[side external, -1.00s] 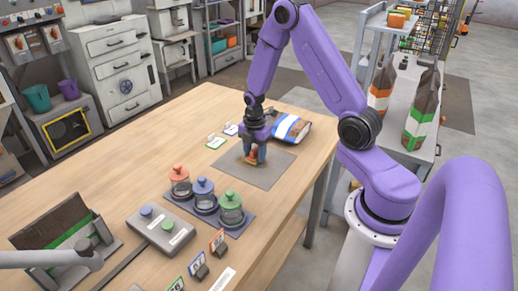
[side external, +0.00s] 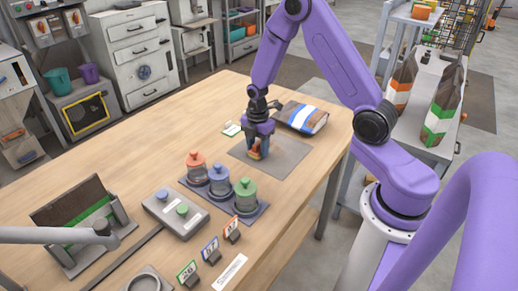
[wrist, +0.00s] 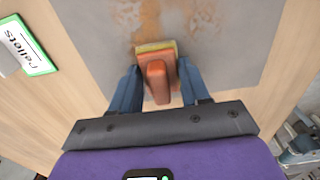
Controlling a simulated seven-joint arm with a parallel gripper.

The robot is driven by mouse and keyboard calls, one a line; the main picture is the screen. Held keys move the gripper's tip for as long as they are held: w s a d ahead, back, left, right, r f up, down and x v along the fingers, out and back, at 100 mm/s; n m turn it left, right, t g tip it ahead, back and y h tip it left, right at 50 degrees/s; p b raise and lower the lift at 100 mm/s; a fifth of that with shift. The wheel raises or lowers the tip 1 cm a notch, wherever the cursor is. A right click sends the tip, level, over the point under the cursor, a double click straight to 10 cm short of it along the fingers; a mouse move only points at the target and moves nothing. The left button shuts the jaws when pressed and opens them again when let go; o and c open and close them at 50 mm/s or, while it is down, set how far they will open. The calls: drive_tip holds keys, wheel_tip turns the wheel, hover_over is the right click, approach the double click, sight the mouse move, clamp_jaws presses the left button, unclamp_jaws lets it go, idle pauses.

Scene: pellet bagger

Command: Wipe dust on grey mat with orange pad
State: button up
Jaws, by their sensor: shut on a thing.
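The orange pad (wrist: 157,80) has an orange handle and a yellowish layer along its far edge. My gripper (wrist: 160,92) is shut on the handle, one blue finger on each side. In the side view, my gripper (side external: 258,148) points down over the grey mat (side external: 289,157), with the pad (side external: 256,153) low at the mat, toward its left part. Whether the pad touches the mat I cannot tell. In the wrist view, brownish dust (wrist: 128,14) and paler smudges (wrist: 205,22) lie on the grey mat (wrist: 245,50) beyond the pad.
A blue, white and brown bag (side external: 302,117) lies just behind the mat. A green-edged label card (wrist: 26,45) reading "Pellets" lies beside it. Jars with red, blue and green lids (side external: 219,180) stand in front left of the mat.

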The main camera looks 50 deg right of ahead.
sight(275, 140)
drive_tip(key=shift+d, duration=5.05)
drive_tip(key=shift+d+r, duration=0.1)
drive_tip(key=shift+r, duration=0.1)
wheel_tip(275, 140, up, 8)
